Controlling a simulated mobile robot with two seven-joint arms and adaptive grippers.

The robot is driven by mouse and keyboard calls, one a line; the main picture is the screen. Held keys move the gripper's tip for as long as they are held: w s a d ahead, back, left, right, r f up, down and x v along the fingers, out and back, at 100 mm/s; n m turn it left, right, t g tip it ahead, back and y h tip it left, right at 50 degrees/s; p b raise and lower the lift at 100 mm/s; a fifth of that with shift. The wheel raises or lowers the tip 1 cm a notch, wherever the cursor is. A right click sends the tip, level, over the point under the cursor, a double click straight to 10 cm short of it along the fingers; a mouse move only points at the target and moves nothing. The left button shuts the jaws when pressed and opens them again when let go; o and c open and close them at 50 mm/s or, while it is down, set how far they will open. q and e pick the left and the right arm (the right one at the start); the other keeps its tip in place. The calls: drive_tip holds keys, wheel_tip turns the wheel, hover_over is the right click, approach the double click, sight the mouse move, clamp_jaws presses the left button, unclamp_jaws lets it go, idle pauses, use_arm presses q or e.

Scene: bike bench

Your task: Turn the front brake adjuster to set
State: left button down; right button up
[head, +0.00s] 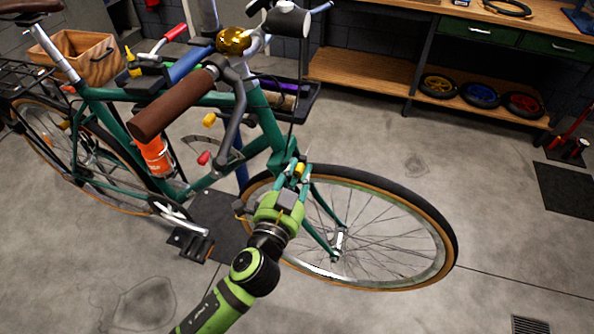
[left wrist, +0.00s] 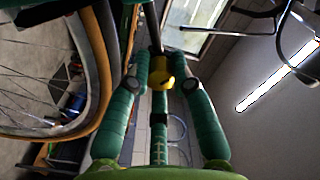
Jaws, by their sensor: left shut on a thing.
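The front brake adjuster looks like a small yellow knob (head: 300,169) at the fork of the green bicycle (head: 268,125), just above the front wheel (head: 447,222). My left gripper (head: 297,176) reaches up to it from below, in front of the wheel. In the left wrist view the yellow knob (left wrist: 164,81) sits between the tips of my two teal fingers (left wrist: 163,86), which are shut on it. A teal strip with pale marks (left wrist: 159,140) runs below the knob between the fingers. Whether the marks show a setting is too small to tell. My right gripper is not in view.
The front wheel's tyre (left wrist: 96,70) passes close on the left of my fingers in the left wrist view. A brown handlebar grip (head: 172,104) is above left of my arm. A workbench (head: 362,75) stands at the back.

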use_arm(q)
drive_tip(key=shift+r+m, duration=0.2)
drive_tip(key=shift+m, duration=0.2)
drive_tip(key=c, duration=1.1)
unclamp_jaws()
drive_tip(key=shift+f, duration=0.1)
drive_tip(key=v, duration=1.2)
